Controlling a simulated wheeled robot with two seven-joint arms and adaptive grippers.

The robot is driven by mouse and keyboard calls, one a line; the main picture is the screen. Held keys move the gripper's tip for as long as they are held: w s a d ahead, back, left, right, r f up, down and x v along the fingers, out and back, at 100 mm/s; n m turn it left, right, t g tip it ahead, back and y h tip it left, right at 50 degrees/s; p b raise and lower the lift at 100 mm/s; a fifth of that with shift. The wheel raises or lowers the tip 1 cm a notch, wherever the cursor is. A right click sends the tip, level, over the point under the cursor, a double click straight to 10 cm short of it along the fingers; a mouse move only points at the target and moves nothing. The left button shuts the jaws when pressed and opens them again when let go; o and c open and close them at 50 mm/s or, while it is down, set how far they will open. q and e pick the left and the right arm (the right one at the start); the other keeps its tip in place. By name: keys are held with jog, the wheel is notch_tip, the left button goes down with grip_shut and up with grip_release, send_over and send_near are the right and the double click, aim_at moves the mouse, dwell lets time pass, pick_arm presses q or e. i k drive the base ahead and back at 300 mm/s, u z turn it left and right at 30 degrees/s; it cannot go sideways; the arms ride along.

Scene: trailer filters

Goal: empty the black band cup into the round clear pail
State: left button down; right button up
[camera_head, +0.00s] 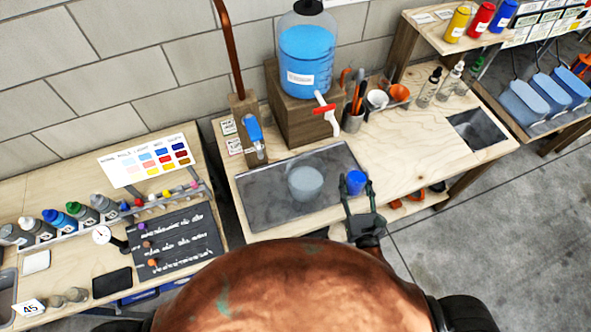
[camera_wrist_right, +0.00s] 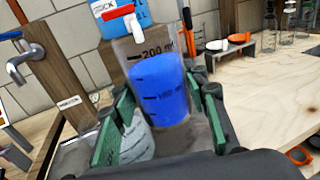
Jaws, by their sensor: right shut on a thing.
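A clear cup (camera_wrist_right: 163,92) with black volume marks and blue liquid (camera_head: 356,181) inside stands between the fingers of my right gripper (camera_head: 359,196). In the right wrist view my right gripper (camera_wrist_right: 160,118) is shut on the cup, with green pads on both sides. The cup looks about upright; a black band is not clear to see. The round clear pail (camera_head: 306,184) stands on the dark tray, left of the cup and apart from it in the head view. It shows partly behind the cup and left finger in the right wrist view (camera_wrist_right: 136,140). My left gripper is not in view.
The dark tray (camera_head: 262,200) lies on the wooden bench. Behind it stand a blue water jug (camera_head: 306,58) with a red-handled tap (camera_head: 325,108) and a copper pipe tap (camera_head: 254,134). Bottles and holders fill the back right. Bare wood (camera_head: 412,150) lies right of the cup.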

aim_at(305, 175)
jog(key=u, duration=1.1)
jog(key=k, duration=0.45)
jog(key=z, duration=0.6)
